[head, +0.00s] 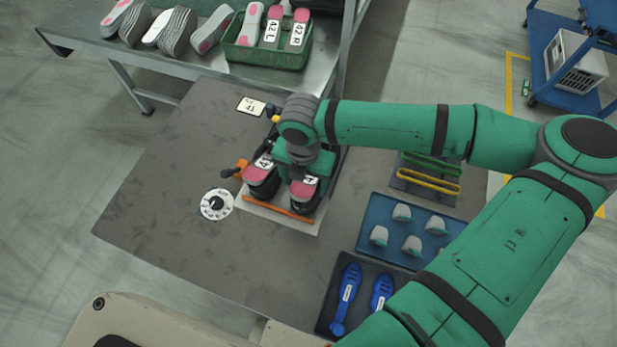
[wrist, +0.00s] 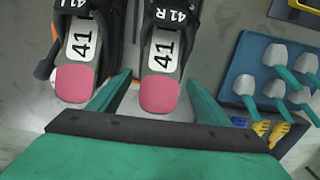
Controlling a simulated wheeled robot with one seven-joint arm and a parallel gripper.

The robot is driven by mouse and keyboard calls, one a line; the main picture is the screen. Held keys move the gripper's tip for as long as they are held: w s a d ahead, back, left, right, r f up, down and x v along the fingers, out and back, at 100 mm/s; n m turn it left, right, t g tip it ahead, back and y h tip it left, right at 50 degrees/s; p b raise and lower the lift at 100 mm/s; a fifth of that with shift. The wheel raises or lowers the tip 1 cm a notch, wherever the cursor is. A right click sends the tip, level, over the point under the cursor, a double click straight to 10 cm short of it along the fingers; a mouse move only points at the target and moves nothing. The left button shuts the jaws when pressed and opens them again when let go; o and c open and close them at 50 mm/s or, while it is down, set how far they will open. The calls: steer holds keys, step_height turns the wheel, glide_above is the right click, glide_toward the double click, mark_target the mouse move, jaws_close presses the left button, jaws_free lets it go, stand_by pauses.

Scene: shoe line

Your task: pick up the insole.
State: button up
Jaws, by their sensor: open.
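Two dark shoes stand side by side on a light board (head: 250,205). A grey insole with a white 41 label and a pink end shows at each: the left insole (wrist: 77,55) and the right insole (wrist: 163,60), whose shoe is marked 41 R. In the head view the pink parts show at the left insole (head: 257,176) and right insole (head: 303,189). My gripper (wrist: 158,80) is open, with its green fingers on either side of the right insole's pink end. No contact is visible. In the head view my arm partly covers the shoes.
A green crate (head: 243,54) with 42 insoles stands on the back bench, beside several loose soles. A blue tray (head: 378,213) of grey pieces, a dark tray (head: 333,310) with blue foot-shaped pieces and a rack (head: 431,176) lie right. The table's left side is mostly clear around a round dial (head: 217,204).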

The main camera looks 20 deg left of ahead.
steer(key=c, duration=1.1)
steer(key=shift+r, duration=0.15)
steer(key=shift+c, duration=0.2)
